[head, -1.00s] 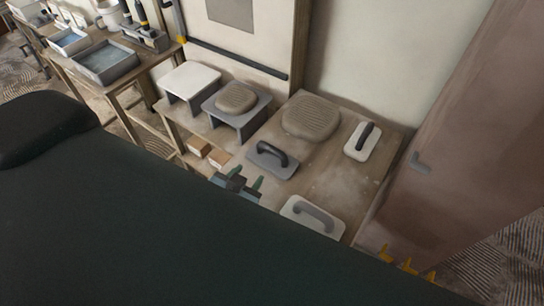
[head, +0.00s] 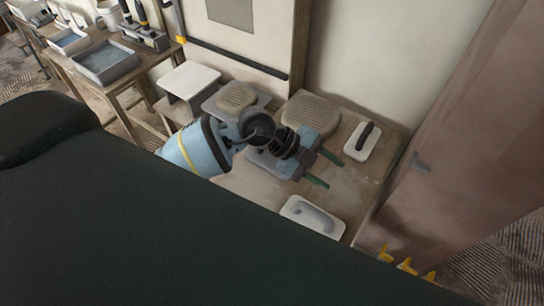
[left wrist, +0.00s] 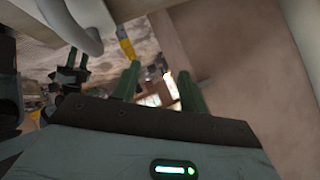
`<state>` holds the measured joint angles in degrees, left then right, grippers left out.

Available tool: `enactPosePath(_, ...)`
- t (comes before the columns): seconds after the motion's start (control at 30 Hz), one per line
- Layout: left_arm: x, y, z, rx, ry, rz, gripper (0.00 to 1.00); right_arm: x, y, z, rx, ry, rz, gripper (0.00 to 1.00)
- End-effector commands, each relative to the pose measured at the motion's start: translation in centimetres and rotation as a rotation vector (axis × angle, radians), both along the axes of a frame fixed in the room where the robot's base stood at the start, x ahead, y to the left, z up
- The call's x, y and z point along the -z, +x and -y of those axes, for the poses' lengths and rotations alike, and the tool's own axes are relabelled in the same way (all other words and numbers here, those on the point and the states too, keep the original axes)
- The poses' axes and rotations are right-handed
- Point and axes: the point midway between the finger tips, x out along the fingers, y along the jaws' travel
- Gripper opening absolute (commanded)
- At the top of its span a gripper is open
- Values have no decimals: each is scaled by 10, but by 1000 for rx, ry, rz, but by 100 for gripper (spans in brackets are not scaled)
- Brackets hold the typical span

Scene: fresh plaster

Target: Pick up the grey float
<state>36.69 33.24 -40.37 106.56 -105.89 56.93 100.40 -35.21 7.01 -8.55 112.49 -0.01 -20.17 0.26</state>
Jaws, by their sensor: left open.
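The grey float (head: 265,164) lies on the wooden bench, mostly covered by my left gripper and wrist; its dark handle does not show clearly. My left gripper (head: 323,170) is over the bench just right of the grey float. Its green fingers are apart, with nothing between them, and point right. They also show apart in the left wrist view (left wrist: 158,88). What looks like my right gripper (left wrist: 75,66) is small at the left of the left wrist view; its opening is unclear.
A white float with a grey handle (head: 312,214) lies near the bench's front edge. A white float with a black handle (head: 362,140) lies at the right. A ribbed beige pad (head: 311,113) is behind my gripper. A brown panel (head: 450,140) stands right of the bench.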

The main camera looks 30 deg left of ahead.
Motion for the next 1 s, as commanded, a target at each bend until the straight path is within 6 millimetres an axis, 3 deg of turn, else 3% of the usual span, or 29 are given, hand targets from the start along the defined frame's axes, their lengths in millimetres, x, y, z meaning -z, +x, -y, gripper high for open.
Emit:
enactPosePath(0.1, 24, 24, -57, -72, 314, -77, 43, 0, 0, 0, 0, 0, 0, 36)
enactPosePath(0.2, 32, 40, -105, -176, 528, -136, 43, 0, 0, 0, 0, 0, 0, 36)
enactPosePath(0.3, 31, 50, -145, -278, 682, -177, 43, 0, 0, 0, 0, 0, 0, 36)
enactPosePath(0.4, 28, 56, -170, -351, 775, -201, 43, 0, 0, 0, 0, 0, 0, 36)
enactPosePath(0.5, 26, 58, -182, -388, 817, -213, 43, 0, 0, 0, 0, 0, 0, 36)
enactPosePath(0.67, 27, 58, -184, -396, 825, -216, 43, 0, 0, 0, 0, 0, 0, 36)
enactPosePath(1.0, 53, 62, -182, -393, 821, -218, 43, 5, -4, 0, 0, 1, -12, 36)
